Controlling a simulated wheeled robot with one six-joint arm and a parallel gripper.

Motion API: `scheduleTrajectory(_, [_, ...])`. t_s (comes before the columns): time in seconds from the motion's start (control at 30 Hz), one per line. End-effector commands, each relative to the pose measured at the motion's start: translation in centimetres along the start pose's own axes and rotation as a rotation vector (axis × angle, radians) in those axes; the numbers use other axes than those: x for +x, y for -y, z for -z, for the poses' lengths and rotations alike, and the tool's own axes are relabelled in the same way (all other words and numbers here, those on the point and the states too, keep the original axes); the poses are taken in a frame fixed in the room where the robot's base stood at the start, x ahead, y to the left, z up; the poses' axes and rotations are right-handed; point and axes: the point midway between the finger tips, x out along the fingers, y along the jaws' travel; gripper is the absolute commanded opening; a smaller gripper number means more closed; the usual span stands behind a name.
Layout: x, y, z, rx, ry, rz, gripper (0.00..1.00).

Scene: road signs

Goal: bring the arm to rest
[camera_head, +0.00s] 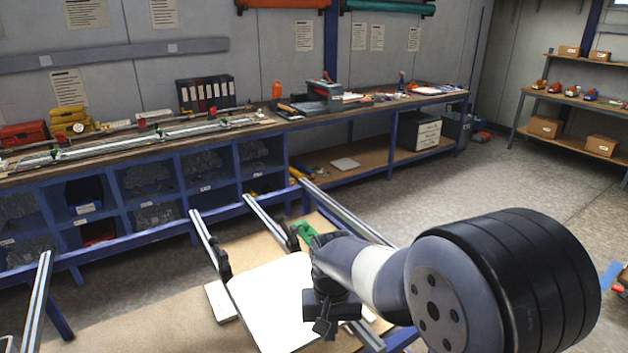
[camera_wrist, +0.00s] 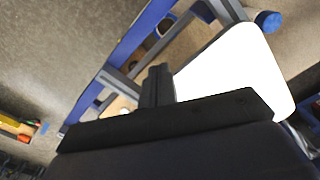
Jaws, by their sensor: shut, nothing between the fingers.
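My arm reaches in from the lower right of the head view, and its large dark joint fills much of that corner. My gripper (camera_head: 325,324) is a small black shape low in front of a white sign panel (camera_head: 262,298), whose right part it hides. In the wrist view my gripper (camera_wrist: 158,84) shows as dark fingers close together, with nothing between them. The white panel (camera_wrist: 238,72) lies beyond them to the right. I cannot tell the exact gap between gripper and panel.
Metal rails (camera_head: 262,220) with black clamps run around the panel over a brown worktable (camera_head: 150,315). A long blue workbench (camera_head: 350,110) with bins and tools stands along the wall. Shelves (camera_head: 570,97) stand at the far right. The floor (camera_head: 500,180) between is clear.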

Motion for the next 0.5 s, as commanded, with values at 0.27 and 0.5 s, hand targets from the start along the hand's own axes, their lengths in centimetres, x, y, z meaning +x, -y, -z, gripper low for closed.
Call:
scheduleTrajectory(0.27, [3.7,0.0,0.0,0.000,0.001,0.000,0.00])
scheduleTrajectory(0.5, [6.7,0.0,0.0,0.000,0.001,0.000,0.00])
